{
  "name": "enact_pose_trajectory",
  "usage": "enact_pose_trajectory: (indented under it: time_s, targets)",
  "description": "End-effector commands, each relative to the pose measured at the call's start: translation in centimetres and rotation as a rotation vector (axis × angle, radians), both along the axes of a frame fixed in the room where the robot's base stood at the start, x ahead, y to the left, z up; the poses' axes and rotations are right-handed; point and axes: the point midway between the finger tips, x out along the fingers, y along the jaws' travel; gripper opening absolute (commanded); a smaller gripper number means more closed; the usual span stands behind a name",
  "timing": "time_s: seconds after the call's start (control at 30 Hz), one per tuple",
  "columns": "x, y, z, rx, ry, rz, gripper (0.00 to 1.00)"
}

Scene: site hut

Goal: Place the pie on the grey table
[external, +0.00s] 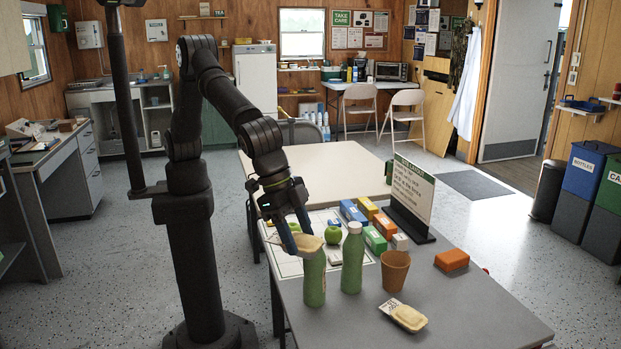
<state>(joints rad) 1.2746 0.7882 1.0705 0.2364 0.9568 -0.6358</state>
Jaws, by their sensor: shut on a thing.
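My gripper (298,233) reaches down over the grey table (455,312), its blue-tipped fingers shut on a small pale-beige item that looks like the pie (307,243). The pie is in front of the top of a green bottle (314,277) and hides its cap. I cannot tell whether the two touch. The fingers hide part of the pie. A similar pale-yellow item (409,317) with a white printed label lies near the table's front edge.
A second green bottle (353,262), a brown cup (394,270), a green apple (333,234), several coloured boxes (375,239), an orange block (452,260) and an upright sign (409,197) crowd the table. The table's front right is clear. A cream table (335,172) adjoins behind.

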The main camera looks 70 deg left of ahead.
Motion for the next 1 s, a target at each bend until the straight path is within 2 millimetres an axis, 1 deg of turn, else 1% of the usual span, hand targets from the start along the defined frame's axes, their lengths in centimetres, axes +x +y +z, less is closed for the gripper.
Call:
enact_pose_trajectory:
  time_s: [0.03,0.27,0.3,0.53,0.6,0.67,0.7,0.8,0.93,1.0]
  targets:
    - [-1.2,-0.7,0.0,-0.001,-0.001,-0.013,0.29]
    - [-5.4,-2.8,-0.1,-0.004,-0.003,-0.047,0.29]
    - [-5.1,-2.6,-1.2,0.0,-0.003,-0.044,0.29]
    - [-5.0,-2.6,-5.9,-0.001,-0.003,-0.043,0.29]
    - [-5.0,-2.5,-7.6,0.001,-0.002,-0.044,0.29]
    - [-5.0,-2.6,-8.6,-0.002,-0.002,-0.042,0.29]
    - [-5.0,-2.6,-9.5,-0.002,-0.002,-0.042,0.29]
    - [-4.9,-2.6,-10.7,-0.003,-0.004,-0.043,0.29]
    - [-4.9,-2.6,-11.2,-0.005,-0.004,-0.043,0.29]
    - [-4.4,-2.6,-11.5,-0.004,-0.003,-0.041,0.29]
